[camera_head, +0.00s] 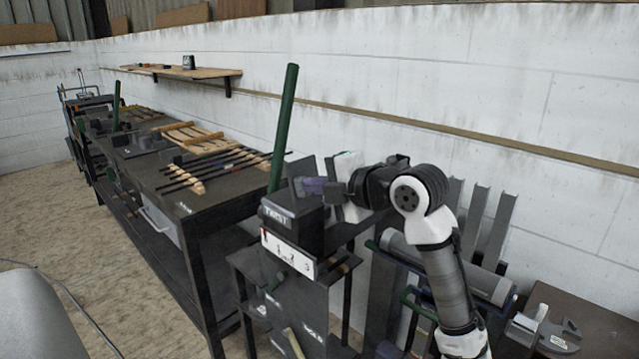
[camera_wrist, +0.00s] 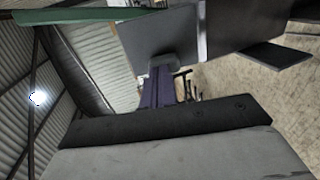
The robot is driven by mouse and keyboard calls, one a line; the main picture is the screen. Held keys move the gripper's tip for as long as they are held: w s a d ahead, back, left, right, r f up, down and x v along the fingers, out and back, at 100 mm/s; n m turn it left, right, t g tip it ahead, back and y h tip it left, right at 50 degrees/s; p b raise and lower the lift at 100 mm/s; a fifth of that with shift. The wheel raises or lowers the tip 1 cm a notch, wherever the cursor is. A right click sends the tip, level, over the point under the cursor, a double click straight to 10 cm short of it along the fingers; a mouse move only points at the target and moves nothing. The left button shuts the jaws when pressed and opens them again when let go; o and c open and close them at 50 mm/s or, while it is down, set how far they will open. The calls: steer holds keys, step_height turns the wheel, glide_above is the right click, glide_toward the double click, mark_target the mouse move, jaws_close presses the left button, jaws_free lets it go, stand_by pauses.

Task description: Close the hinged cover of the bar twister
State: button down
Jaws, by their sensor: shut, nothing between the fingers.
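The bar twister (camera_head: 292,226) is a dark box on a stand with a label on its front. A dark grey plate (camera_head: 301,170), which looks like its hinged cover, stands raised at the back of the box. A long green lever (camera_head: 284,125) rises beside it. My gripper (camera_head: 312,186) is at the raised plate, over the right part of the box; its purple fingers are together and empty. In the wrist view the fingers (camera_wrist: 160,80) point at a dark grey panel (camera_wrist: 158,30), and I cannot tell whether they touch it. The cover's hinge is hidden.
A long workbench (camera_head: 225,195) with several dark bars stretches away to the left. A rack with upright grey channels (camera_head: 497,228) stands to the right. The floor (camera_head: 70,225) at the left is mostly open.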

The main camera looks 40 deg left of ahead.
mark_target(294, 169)
steer(key=shift+h, duration=0.6)
steer(key=shift+w+a+r+p, duration=0.1)
steer(key=shift+a+r+p, duration=0.15)
steer(key=shift+a, duration=0.5)
steer(key=shift+a+r+p, duration=0.2)
steer(key=shift+a, duration=0.5)
steer(key=shift+w+a+r+p, duration=0.1)
steer(key=shift+a+r+p, duration=0.15)
steer(key=shift+a, duration=0.5)
steer(key=shift+a+p, duration=0.35)
steer(key=shift+a, duration=0.7)
steer(key=shift+w+a+h, duration=0.1)
steer(key=shift+a+h, duration=0.2)
steer(key=shift+h, duration=0.1)
steer(key=shift+a+f+h+p, duration=0.1)
steer(key=shift+a+h+p, duration=0.25)
steer(key=shift+h, duration=0.15)
steer(key=shift+x, duration=1.7)
steer(key=shift+f, duration=0.25)
